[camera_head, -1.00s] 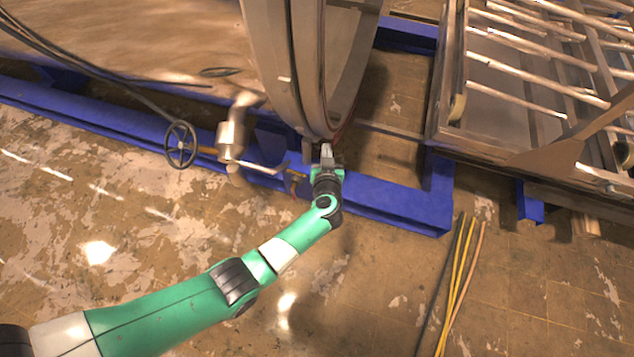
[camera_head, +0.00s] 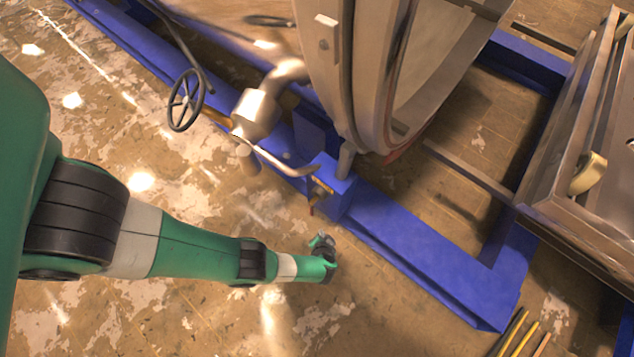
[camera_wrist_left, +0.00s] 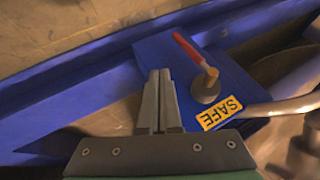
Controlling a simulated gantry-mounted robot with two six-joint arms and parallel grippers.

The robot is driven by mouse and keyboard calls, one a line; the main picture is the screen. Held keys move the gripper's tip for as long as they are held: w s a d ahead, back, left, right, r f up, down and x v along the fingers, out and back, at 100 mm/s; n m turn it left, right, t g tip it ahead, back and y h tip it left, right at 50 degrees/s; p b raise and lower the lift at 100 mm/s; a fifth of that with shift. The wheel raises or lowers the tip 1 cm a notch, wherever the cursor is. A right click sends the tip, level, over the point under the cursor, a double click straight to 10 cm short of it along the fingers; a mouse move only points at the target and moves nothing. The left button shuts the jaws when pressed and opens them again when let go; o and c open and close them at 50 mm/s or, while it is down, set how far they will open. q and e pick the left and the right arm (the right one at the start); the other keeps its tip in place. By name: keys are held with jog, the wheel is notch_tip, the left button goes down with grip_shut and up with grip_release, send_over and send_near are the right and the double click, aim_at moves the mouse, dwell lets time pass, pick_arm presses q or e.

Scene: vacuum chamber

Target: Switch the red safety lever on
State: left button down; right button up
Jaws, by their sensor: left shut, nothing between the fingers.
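The red safety lever (camera_wrist_left: 188,48) shows in the left wrist view. Its red handle points up and left from a tan pivot on a round boss (camera_wrist_left: 206,88), mounted on a blue block. A yellow SAFE label (camera_wrist_left: 221,113) is beside the boss. In the head view, a small brownish fitting (camera_head: 321,186) is by the blue block, and the handle is hard to make out. My left gripper (camera_head: 325,240) is in front of the blue frame; its fingers are hard to see there. In the wrist view its fingers (camera_wrist_left: 160,72) are shut and empty, left of the lever and apart from it in the picture.
The blue frame (camera_head: 430,258) runs beneath the large round metal chamber (camera_head: 345,75). A black handwheel (camera_head: 186,100) and a metal valve with pipe (camera_head: 257,113) stand to the left. A metal rack is at right. Rods lie on the floor at lower right.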

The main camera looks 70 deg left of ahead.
aim_at(311, 210)
pick_arm(q)
jog(key=shift+d, duration=0.1)
jog(key=a+f+b, duration=0.7)
jog(key=a+b, duration=0.2)
jog(key=shift+w+a+f, duration=0.25)
jog(key=shift+a+f, duration=0.05)
jog(key=shift+f, duration=0.1)
jog(key=shift+s, duration=0.1)
